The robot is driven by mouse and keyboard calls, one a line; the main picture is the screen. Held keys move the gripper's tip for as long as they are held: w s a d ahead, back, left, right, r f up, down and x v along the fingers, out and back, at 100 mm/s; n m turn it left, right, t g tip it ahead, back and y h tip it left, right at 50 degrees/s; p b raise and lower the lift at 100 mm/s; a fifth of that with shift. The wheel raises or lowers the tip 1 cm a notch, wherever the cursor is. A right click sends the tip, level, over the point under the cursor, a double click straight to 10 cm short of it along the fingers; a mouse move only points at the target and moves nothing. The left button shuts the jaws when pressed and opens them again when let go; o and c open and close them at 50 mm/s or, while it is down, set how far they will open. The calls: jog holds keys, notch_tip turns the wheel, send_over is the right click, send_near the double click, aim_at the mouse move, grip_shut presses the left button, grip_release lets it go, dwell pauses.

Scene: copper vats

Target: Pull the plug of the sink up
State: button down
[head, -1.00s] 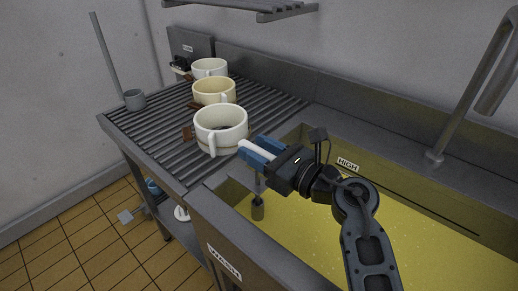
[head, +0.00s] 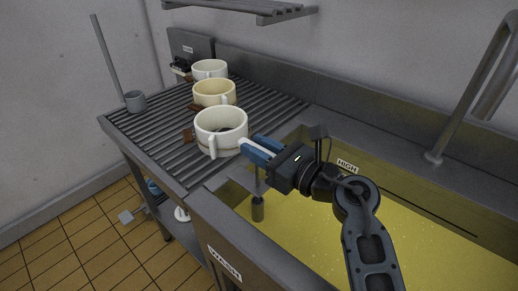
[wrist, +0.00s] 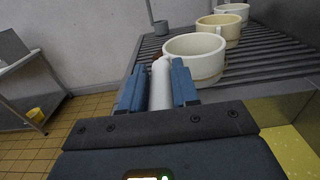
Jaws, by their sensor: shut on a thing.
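My gripper (head: 256,150) is shut on a white bar-shaped handle (wrist: 160,84), which lies lengthwise between the two blue fingers. The handle is above the near left corner of the sink (head: 228,196). Below the gripper, a thin rod runs down to the plug's dark grey cylinder (head: 258,210) in the sink. The top of the rod is hidden by the fingers, so its join to the handle does not show. The rod and cylinder look upright. Yellow liquid (head: 330,230) stands in the sink, and I cannot tell how far down the plug reaches.
A white mug (head: 220,130) stands on the ribbed drainboard (head: 160,130), close beyond my fingertips. A cream mug (head: 213,93) and another white mug (head: 209,68) stand behind it. A faucet (head: 470,90) rises at the right. A rack (head: 250,8) hangs above.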

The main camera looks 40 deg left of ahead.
notch_tip(320, 180, up, 4)
jog(key=shift+r+p, duration=0.25)
jog(key=shift+p, duration=0.6)
jog(key=c, duration=0.9)
grip_release()
jog(key=shift+f, duration=0.1)
jog(key=shift+d, duration=0.3)
jog(key=d, duration=0.2)
jog(key=d+b, duration=0.1)
jog(key=d, duration=0.4)
jog(key=shift+s+d, duration=0.1)
jog(key=shift+s, duration=0.2)
